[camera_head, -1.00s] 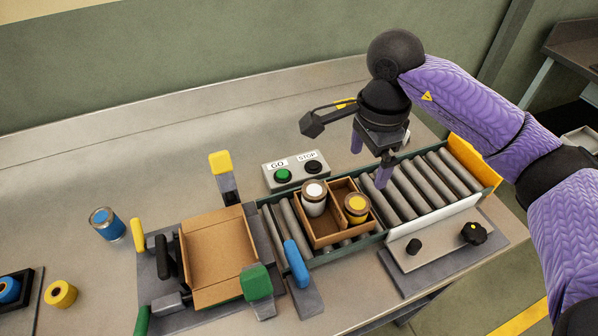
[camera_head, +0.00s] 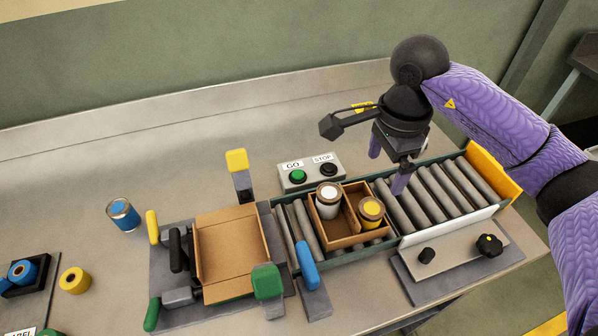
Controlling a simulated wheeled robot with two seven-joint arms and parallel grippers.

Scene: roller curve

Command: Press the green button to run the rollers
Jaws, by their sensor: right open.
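The green button (camera_head: 298,175) sits under a GO label on a grey control box (camera_head: 312,181) behind the rollers. A black button (camera_head: 328,169) under a STOP label is to its right. The rollers (camera_head: 437,193) form a conveyor; a divided cardboard box (camera_head: 348,240) with a white-lidded jar (camera_head: 328,202) and a yellow-lidded jar (camera_head: 370,211) stands on its left part. My right gripper (camera_head: 387,168) is open and empty, fingers down, right of the control box and above the rollers' back edge. My left gripper is not in view.
Left of the conveyor stands an open cardboard box (camera_head: 228,252) in a fixture with coloured handles. A blue can (camera_head: 122,214) and a yellow roll (camera_head: 75,281) are further left. A yellow end stop (camera_head: 494,172) closes the conveyor's right end. The table behind the control box is clear.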

